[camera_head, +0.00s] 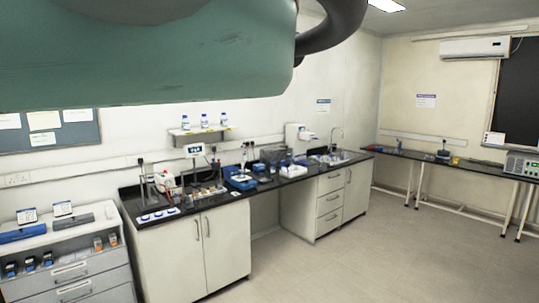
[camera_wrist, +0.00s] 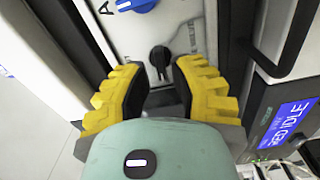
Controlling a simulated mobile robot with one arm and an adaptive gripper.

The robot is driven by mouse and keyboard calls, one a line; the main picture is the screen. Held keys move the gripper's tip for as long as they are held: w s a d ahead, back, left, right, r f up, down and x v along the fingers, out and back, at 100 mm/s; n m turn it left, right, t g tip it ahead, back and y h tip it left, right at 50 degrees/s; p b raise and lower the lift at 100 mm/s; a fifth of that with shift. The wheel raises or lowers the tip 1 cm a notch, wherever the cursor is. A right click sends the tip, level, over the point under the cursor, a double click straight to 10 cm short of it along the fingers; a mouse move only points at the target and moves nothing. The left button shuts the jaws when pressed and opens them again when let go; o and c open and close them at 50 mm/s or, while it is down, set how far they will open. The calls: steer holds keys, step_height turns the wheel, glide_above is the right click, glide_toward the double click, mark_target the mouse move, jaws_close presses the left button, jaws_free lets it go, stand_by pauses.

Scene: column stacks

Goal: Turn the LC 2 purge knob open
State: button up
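In the wrist view, a black knob (camera_wrist: 160,58) sits on a white panel (camera_wrist: 185,38) with small lettering I cannot read well. A blue knob (camera_wrist: 137,5) is partly cut off at the top edge, beside a letter A. No label reading LC 2 or purge is legible, so I cannot tell which knob is the purge knob. My gripper (camera_wrist: 158,76) is open, its yellow-backed fingers apart. The black knob shows in the gap between the fingertips, not gripped. Whether the fingers touch the panel is unclear. The head view does not show the gripper.
A dark unit with a blue screen (camera_wrist: 288,124) reading IDLE stands right of my gripper, with a dark handle-like bar (camera_wrist: 297,40) above it. In the head view, a black-topped bench (camera_head: 262,184) runs along the wall, and a grey drawer cabinet (camera_head: 72,272) stands at left. The floor (camera_head: 350,265) is clear.

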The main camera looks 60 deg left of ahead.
steer(key=a, duration=1)
steer(key=shift+s+a, duration=0.2)
steer(key=shift+s, duration=0.1)
